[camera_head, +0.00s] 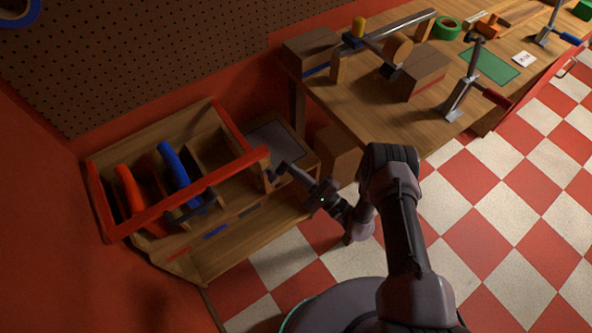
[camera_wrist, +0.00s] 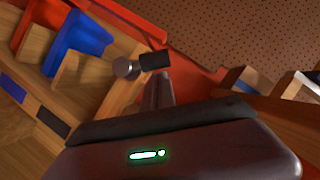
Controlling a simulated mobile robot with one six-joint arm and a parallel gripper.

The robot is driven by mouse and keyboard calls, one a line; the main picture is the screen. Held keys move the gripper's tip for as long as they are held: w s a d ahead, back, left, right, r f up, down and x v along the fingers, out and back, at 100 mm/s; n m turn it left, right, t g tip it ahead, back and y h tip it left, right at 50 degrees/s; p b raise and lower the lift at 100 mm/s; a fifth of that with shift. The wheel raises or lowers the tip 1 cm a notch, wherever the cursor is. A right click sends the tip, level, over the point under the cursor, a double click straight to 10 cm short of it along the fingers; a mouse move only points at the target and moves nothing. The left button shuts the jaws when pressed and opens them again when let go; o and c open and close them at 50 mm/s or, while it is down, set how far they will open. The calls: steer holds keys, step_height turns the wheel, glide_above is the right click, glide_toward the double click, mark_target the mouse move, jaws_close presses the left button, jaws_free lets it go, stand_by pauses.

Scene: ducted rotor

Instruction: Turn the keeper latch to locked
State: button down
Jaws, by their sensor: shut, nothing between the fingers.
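The keeper latch appears to be a small fitting with a dark block and a round grey metal end (camera_wrist: 140,64), just beyond my fingertips in the wrist view. In the head view it is too small and too close to my gripper to make out clearly. My gripper (camera_head: 280,170) is at the right end of the red bar (camera_head: 205,190) of the wooden rack (camera_head: 240,190). In the wrist view my gripper (camera_wrist: 161,88) is shut and empty, its fingertips pointing toward the latch. I cannot tell whether they touch it, or how the latch is turned.
The rack holds a red piece (camera_head: 130,188) and a blue piece (camera_head: 175,165) in slots. A pegboard (camera_head: 150,50) stands behind it. A workbench (camera_head: 350,105) with clamps and blocks is at the upper right. Checkered floor (camera_head: 480,205) is open at right.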

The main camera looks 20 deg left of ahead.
steer(key=r+n+g+p, duration=0.1)
steer(key=n+p, duration=0.1)
steer(key=s+r+n+g+h+p, duration=0.1)
steer(key=n+p, duration=0.1)
steer(key=n, duration=0.1)
steer(key=a+r+n+g+h+p, duration=0.1)
steer(key=r+n+p, duration=0.1)
steer(key=n, duration=0.1)
steer(key=shift+s+p, duration=0.15)
steer(key=shift+p, duration=0.2)
steer(key=shift+s+a+r+n+p, duration=0.1)
steer(key=shift+s+a+n+p, duration=0.1)
steer(key=shift+a+n+p, duration=0.1)
steer(key=shift+s, duration=0.1)
stand_by(0.4)
stand_by(0.4)
glide_toward(285, 167)
steer(key=w+d, duration=0.2)
steer(key=w, duration=0.1)
steer(key=shift+w+d+r, duration=0.1)
steer(key=shift+d+r, duration=0.3)
